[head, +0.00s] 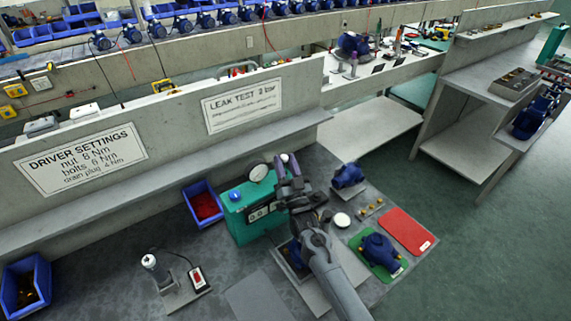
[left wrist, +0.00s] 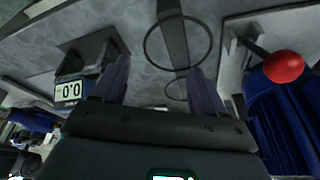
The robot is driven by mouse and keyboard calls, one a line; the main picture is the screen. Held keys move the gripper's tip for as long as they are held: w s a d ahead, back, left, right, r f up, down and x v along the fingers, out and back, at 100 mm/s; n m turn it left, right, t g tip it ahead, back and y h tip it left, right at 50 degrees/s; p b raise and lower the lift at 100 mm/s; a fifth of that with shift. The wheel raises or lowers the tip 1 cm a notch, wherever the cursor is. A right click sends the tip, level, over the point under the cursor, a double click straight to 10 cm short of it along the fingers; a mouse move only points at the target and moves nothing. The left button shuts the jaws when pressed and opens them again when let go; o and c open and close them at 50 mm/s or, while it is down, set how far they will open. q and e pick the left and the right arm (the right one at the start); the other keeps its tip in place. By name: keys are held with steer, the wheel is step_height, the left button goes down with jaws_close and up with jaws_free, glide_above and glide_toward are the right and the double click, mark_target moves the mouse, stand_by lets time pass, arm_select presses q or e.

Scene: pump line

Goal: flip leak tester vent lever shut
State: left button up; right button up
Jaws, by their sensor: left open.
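The leak tester (head: 238,225) is a teal box on the bench in the head view, with a round white gauge (head: 258,172) and a blue button on top. My right gripper (head: 286,163) is over the tester's right end, close beside the gauge. Its wrist and fingers cover that end, and I cannot make out the vent lever or whether the jaws are closed on anything. My left gripper (left wrist: 162,72) is open and empty in the left wrist view, its two purple fingers apart. I cannot pick it out in the head view.
A red-filled blue bin (head: 204,204) stands left of the tester. A blue pump (head: 379,252) on a green mat and a red mat (head: 406,231) lie to the right. The left wrist view shows a 0.0 display (left wrist: 69,91) and a red ball (left wrist: 283,67) by blue parts.

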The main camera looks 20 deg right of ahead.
steer(key=shift+s+f, duration=0.25)
steer(key=shift+s, duration=0.25)
steer(key=s+f+p, duration=0.1)
steer(key=s+p, duration=0.2)
steer(key=s, duration=1.2)
steer(key=shift+s+f, duration=0.25)
steer(key=shift+f, duration=0.15)
